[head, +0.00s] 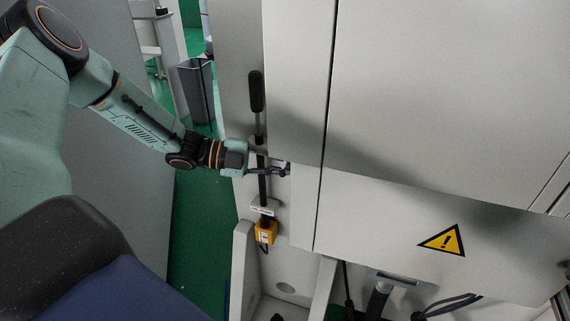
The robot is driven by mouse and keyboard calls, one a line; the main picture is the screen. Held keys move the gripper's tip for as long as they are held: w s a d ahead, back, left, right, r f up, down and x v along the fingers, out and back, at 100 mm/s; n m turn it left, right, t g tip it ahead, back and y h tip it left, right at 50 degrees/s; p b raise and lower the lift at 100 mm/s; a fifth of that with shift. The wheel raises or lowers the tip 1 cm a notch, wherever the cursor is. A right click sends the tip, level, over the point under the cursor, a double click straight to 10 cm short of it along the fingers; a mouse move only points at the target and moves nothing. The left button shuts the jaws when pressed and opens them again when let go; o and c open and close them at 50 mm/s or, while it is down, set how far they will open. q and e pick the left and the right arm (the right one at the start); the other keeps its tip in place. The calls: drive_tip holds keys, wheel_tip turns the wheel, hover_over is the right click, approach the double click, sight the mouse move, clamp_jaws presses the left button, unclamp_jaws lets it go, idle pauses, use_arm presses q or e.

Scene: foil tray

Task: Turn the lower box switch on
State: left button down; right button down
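A grey cabinet carries a narrow side panel with a long black handle (256,92) standing upright on a thin rod. Below it, a small yellow box (266,232) sits low on the same panel, under a small pale label block (265,208). I cannot tell which part is the switch or whether it is on. My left gripper (280,170) reaches in from the left to the rod, between the handle and the yellow box. Its fingers are small and overlap the dark rod, so contact and opening are unclear. My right gripper is out of view.
The large cabinet door (440,90) fills the right side. A lower panel with a yellow warning triangle (443,241) is beneath it. Dark hoses (376,302) hang below. A grey bin (197,90) stands behind on the green floor (200,225).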

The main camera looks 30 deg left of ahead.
use_arm(q)
drive_tip(key=m, duration=0.1)
drive_tip(key=m+t+b, duration=0.1)
drive_tip(key=shift+f+m+h, duration=0.2)
drive_tip(key=shift+m+h, duration=0.1)
drive_tip(key=shift+m, duration=0.1)
drive_tip(key=shift+m+t+h+b, duration=0.4)
drive_tip(key=shift+m+t+b, duration=0.1)
drive_tip(key=shift+m+b, duration=0.55)
drive_tip(key=shift+m, duration=0.25)
drive_tip(key=c, duration=1.4)
unclamp_jaws()
drive_tip(key=shift+v, duration=3.85)
